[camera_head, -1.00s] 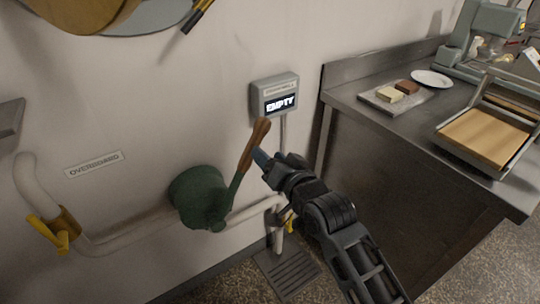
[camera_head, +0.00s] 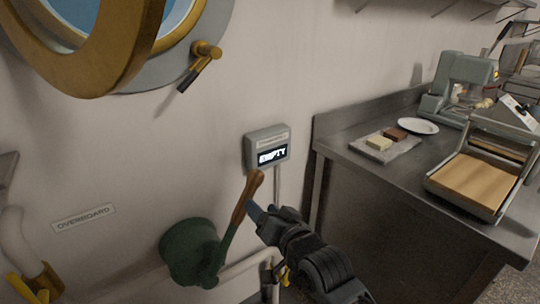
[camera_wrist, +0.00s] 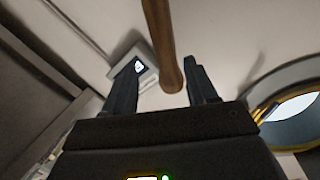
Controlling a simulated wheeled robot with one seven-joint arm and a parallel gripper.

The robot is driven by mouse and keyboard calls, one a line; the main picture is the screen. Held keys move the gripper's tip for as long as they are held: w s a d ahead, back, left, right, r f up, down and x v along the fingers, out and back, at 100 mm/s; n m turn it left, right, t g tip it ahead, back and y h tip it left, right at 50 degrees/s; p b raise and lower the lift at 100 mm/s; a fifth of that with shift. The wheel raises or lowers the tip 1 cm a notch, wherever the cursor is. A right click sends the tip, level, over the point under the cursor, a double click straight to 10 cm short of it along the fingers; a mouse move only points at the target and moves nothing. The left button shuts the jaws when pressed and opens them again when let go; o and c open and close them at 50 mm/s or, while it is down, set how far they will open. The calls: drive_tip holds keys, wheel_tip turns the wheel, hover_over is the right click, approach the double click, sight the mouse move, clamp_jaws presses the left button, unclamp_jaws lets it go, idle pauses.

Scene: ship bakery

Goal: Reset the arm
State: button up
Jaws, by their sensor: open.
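My gripper (camera_head: 262,213) is in front of the wall, beside the wooden handle (camera_head: 246,199) of the green pump (camera_head: 190,252). In the wrist view the two fingers of my gripper (camera_wrist: 160,88) stand apart, and the wooden handle (camera_wrist: 162,45) shows between them in the picture. Its rounded end is near the fingertips. I cannot tell whether a finger touches the handle. The jaws are open and hold nothing.
A grey box reading "EMPTY" (camera_head: 267,147) is on the wall above the handle. A steel counter (camera_head: 350,147) stands at right with a board of two blocks, a white plate (camera_head: 418,126) and a wooden-bottomed tray (camera_head: 470,180). A brass-rimmed porthole (camera_head: 130,60) is upper left.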

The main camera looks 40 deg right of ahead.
drive_tip(key=s+a+f+n, duration=0.2)
drive_tip(key=s+f, duration=0.1)
drive_tip(key=s, duration=0.8)
drive_tip(key=s+a+f+n, duration=0.1)
drive_tip(key=s+a+f, duration=0.15)
drive_tip(key=s, duration=0.85)
drive_tip(key=s+a+r+n, duration=0.1)
drive_tip(key=s+r, duration=0.3)
drive_tip(key=s, duration=0.6)
drive_tip(key=s+a+r+n+g+y, duration=0.1)
drive_tip(key=s+r+n, duration=0.2)
drive_tip(key=s, duration=0.7)
drive_tip(key=shift+r, duration=0.5)
drive_tip(key=shift+c, duration=0.2)
